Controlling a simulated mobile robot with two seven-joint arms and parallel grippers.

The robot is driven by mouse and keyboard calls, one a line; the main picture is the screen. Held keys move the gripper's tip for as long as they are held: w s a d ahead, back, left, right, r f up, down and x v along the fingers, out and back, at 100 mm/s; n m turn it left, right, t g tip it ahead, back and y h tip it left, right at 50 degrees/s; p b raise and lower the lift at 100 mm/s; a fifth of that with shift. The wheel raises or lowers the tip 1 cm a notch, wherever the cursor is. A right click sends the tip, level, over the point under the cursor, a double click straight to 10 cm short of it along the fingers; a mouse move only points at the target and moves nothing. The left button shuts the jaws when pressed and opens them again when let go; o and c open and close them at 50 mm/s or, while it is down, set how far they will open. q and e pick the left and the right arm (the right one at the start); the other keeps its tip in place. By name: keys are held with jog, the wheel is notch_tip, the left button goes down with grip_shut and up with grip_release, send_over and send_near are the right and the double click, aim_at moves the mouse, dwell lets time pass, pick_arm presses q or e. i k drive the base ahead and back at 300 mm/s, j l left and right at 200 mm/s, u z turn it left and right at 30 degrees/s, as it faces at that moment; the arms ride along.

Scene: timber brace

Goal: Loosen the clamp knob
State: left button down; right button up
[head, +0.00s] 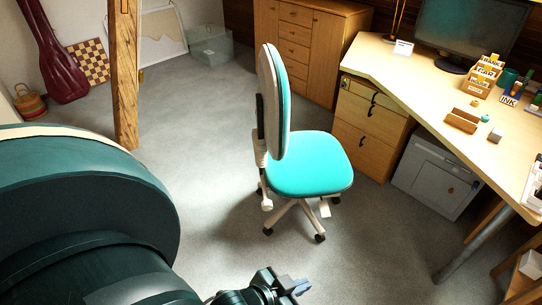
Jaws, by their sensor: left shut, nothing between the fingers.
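I cannot make out a clamp or its knob anywhere in the head view. An upright timber post (124,75) stands on the carpet at the left, with its top cut off by the frame. My left gripper (300,286) is low in the middle of the view, in front of the office chair and apart from it. Its fingers are shut with nothing between them. My right gripper is not in view.
A turquoise office chair (308,165) stands mid-floor. A wooden desk (420,75) with a monitor (472,28) and small items runs along the right. A wooden cabinet (322,45) is behind. Grey carpet (190,130) is free left of the chair. My large teal arm part blocks the lower left.

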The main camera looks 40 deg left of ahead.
aim_at(266, 205)
jog(key=u, duration=1.3)
jog(key=i+l+u, duration=0.1)
jog(key=l, duration=0.55)
jog(key=i+l+u, duration=0.15)
jog(key=l, duration=0.5)
